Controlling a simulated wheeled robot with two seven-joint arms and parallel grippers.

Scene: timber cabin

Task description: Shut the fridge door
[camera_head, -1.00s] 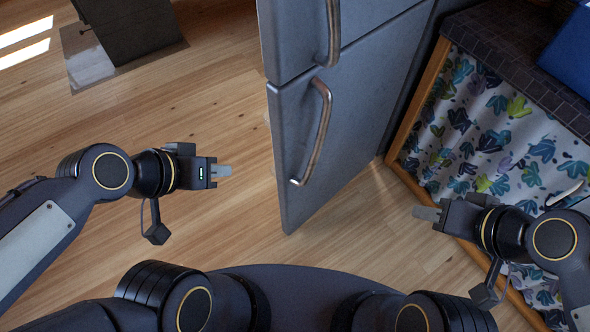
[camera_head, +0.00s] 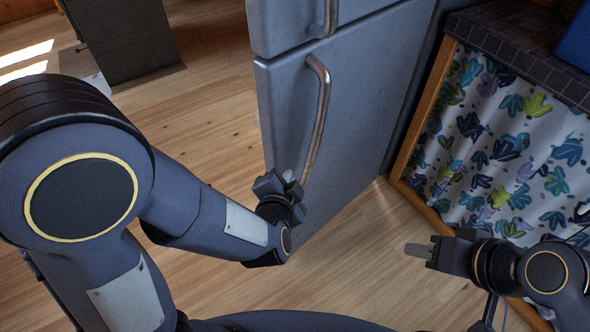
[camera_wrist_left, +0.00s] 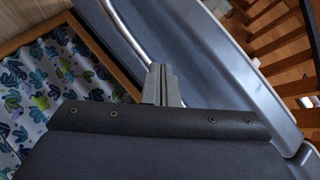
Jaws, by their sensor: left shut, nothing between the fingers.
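The grey-blue fridge stands in the middle of the head view, with an upper door (camera_head: 285,25) and a taller lower door (camera_head: 360,110). Each door has a curved metal handle; the lower handle (camera_head: 322,115) is long. How far either door stands open I cannot tell. My left gripper (camera_head: 289,178) is shut and empty, close to the lower end of that handle; contact is unclear. In the left wrist view its fingers (camera_wrist_left: 161,84) are together before the grey panel, near the handle bar (camera_wrist_left: 133,35). My right gripper (camera_head: 419,250) looks shut and empty, right of the fridge.
A counter (camera_head: 510,40) with a leaf-patterned curtain (camera_head: 510,140) and wooden frame stands at the right. A dark cabinet (camera_head: 125,40) is at the back left. Bare wooden floor (camera_head: 215,120) lies left of the fridge. A wooden railing (camera_wrist_left: 280,40) shows in the left wrist view.

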